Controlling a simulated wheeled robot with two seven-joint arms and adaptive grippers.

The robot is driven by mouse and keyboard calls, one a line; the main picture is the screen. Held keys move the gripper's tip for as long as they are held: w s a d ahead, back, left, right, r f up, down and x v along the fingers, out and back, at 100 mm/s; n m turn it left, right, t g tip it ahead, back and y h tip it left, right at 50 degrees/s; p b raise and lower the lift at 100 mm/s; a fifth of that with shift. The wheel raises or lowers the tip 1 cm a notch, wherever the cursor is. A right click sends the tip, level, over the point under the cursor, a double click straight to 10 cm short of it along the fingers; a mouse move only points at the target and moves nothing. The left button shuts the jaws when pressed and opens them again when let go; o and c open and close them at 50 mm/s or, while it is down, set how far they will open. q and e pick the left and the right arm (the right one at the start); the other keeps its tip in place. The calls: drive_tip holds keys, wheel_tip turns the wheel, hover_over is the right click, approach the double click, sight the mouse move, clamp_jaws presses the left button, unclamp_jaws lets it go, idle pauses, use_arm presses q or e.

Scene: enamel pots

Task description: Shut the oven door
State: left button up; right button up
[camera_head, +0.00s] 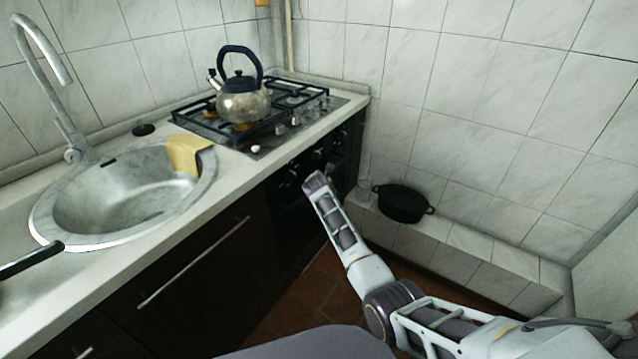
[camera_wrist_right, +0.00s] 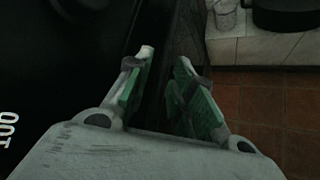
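The oven (camera_head: 292,205) is built in below the gas hob, with a dark front and knobs. Its door is dark and partly hidden by my right arm, so I cannot tell how far it stands open. My right gripper (camera_head: 314,181) is in front of the oven front. In the right wrist view, the gripper (camera_wrist_right: 165,58) has its two green-padded fingers apart with a dark edge visible between them; I cannot tell whether they touch it. A black panel (camera_wrist_right: 60,60) with white lettering fills the left of that view. My left gripper is not in view.
A kettle (camera_head: 243,100) stands on the hob (camera_head: 185,122). A sink (camera_head: 110,205) with a yellow cloth (camera_head: 188,155) is at the left. A black pot (camera_head: 403,203) sits on a tiled ledge (camera_head: 490,255) right of the oven. Brown floor tiles (camera_head: 318,300) lie below.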

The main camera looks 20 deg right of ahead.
drive_tip(key=shift+v, duration=2.95)
